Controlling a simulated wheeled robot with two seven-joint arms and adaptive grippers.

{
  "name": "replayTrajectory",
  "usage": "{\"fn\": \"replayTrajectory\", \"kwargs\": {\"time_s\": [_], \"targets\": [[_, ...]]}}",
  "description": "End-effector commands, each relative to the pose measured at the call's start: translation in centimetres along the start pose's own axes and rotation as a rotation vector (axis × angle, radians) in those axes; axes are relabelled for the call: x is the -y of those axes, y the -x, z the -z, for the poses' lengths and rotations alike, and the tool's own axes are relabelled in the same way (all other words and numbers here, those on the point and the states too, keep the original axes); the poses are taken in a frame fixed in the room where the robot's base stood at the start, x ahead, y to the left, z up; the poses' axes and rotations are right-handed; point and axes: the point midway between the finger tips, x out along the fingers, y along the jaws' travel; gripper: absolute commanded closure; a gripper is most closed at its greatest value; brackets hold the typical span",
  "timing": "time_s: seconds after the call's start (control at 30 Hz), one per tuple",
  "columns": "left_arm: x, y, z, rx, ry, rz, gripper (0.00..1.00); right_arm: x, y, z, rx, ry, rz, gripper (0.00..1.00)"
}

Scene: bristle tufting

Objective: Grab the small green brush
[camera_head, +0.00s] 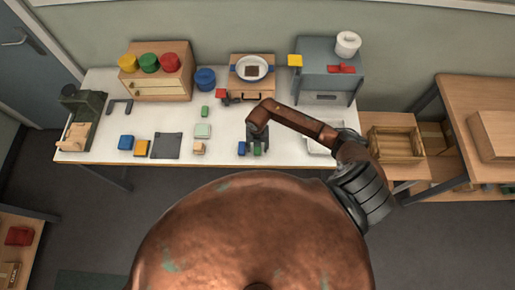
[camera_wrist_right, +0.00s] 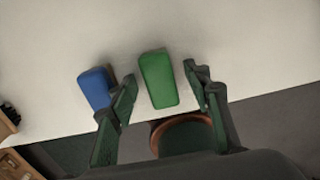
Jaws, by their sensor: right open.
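A small green block-shaped thing (camera_wrist_right: 158,80), which looks like the small green brush, lies on the white table near its front edge. In the head view it shows just below my right gripper (camera_head: 257,146). In the right wrist view my right gripper (camera_wrist_right: 162,92) is open, with one finger on each side of the green piece and gaps on both sides. I cannot tell how high the fingertips are above the table. A blue block (camera_wrist_right: 95,88) lies beside it, close to the left finger; it also shows in the head view (camera_head: 242,148). My left gripper is not in view.
Another small green piece (camera_head: 205,111) lies farther back on the white table (camera_head: 290,150). A pale green block (camera_head: 203,131), a dark mat (camera_head: 166,146) and a blue block (camera_head: 126,142) lie to the left. A grey machine (camera_head: 325,85) stands at the back right.

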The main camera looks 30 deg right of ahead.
Motion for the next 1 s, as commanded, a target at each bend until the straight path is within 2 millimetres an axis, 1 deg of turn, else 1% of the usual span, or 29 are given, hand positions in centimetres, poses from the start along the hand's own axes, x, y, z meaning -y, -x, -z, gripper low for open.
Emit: {"fn": "replayTrajectory", "kwargs": {"time_s": [0.1, 0.27, 0.3, 0.9, 1.0], "targets": [[0.01, 0.05, 0.02, 0.0, 0.0, 0.0, 0.6, 0.14, -0.56, -0.03, 0.0, 0.0, 0.002, 0.55], [0.02, 0.03, 0.06, -0.001, 0.0, 0.0, 0.6, 0.12, -0.57, -0.03, 0.001, 0.0, 0.001, 0.55], [0.03, 0.02, 0.08, -0.001, 0.0, 0.0, 0.6, 0.11, -0.57, -0.02, 0.001, 0.0, 0.001, 0.56], [0.06, 0.02, 0.26, -0.003, -0.001, 0.001, 0.6, 0.08, -0.53, -0.02, 0.0, 0.0, 0.0, 0.98], [0.06, 0.02, 0.27, -0.003, -0.001, 0.001, 0.6, 0.08, -0.52, -0.02, 0.0, 0.0, 0.0, 0.99]]}}
